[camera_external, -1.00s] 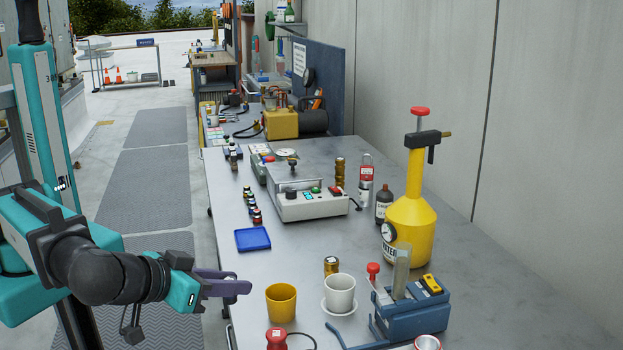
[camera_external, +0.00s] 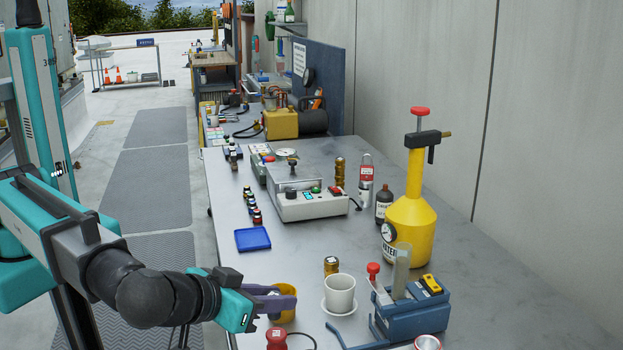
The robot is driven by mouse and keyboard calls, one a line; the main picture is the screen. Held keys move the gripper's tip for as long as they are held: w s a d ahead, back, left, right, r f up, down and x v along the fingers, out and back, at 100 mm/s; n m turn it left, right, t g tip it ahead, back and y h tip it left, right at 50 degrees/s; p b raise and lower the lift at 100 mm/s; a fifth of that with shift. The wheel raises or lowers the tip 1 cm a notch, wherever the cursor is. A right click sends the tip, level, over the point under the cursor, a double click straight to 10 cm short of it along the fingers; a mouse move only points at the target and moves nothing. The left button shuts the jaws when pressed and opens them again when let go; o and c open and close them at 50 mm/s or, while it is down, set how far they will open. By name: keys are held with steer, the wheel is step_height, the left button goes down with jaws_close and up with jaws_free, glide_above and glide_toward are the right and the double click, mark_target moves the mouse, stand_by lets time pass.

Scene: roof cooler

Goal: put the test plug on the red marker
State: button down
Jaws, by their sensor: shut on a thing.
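The jaws and wrist hide part of the cup. I cannot make out for certain a test plug. I cannot tell a red marker for certain either; a red-topped object (camera_external: 276,340) with a cable stands at the lower edge, just in front of the cup.
A white cup on a saucer (camera_external: 329,308) and a small brass can (camera_external: 331,265) stand close right of my gripper. A blue fixture (camera_external: 410,318) and a yellow water sprayer (camera_external: 410,231) stand further right. A blue tray (camera_external: 253,239) lies further back, with bare bench between.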

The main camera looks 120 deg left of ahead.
mark_target(270, 316)
stand_by(0.4)
steer(key=shift+f+p, duration=0.65)
steer(key=shift+f, duration=1.15)
steer(key=shift+f, duration=0.15)
steer(key=c, duration=1.5)
jaws_free()
steer(key=shift+r, duration=0.25)
steer(key=shift+d, duration=0.3)
steer(key=b+v, duration=0.2)
steer(key=v, duration=0.9)
steer(key=shift+d+r+b, duration=0.15)
steer(key=shift+b, duration=0.15)
